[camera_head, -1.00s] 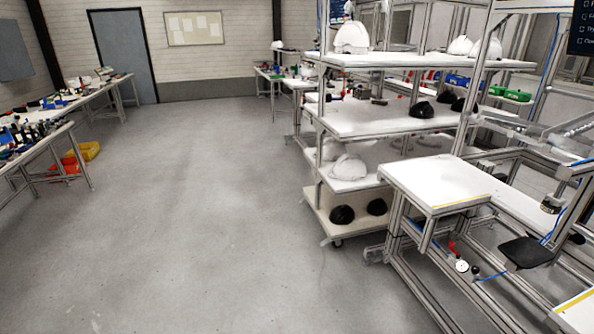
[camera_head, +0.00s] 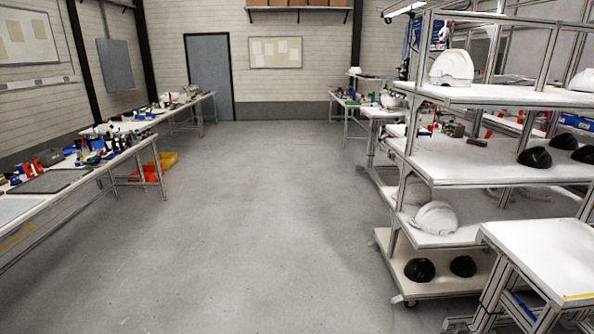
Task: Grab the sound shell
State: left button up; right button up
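Helmet shells stand on a wheeled shelf rack (camera_head: 462,95) at the right. A white shell (camera_head: 452,68) is on the top shelf, and part of another white shell (camera_head: 582,81) shows at the right edge. Black shells, one of them here (camera_head: 535,157), lie on the shelf below. A white shell (camera_head: 436,218) sits on the lower shelf with another partly hidden behind it. Two black shells (camera_head: 420,270) and (camera_head: 463,266) rest on the bottom shelf. I cannot tell which shell is the sound one. Neither gripper is in view.
A white-topped workbench (camera_head: 545,258) stands in front of the rack at the lower right. A long table with tools (camera_head: 120,135) runs along the left, with yellow and red bins (camera_head: 160,160) near it. The grey floor (camera_head: 260,220) between is clear.

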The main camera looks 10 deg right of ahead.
aim_at(437, 218)
jog(key=z, duration=0.05)
jog(key=i, duration=2.15)
jog(key=z, duration=0.9)
jog(key=i, duration=1.05)
jog(key=z, duration=1.8)
jog(key=i, duration=0.75)
jog(key=z, duration=0.55)
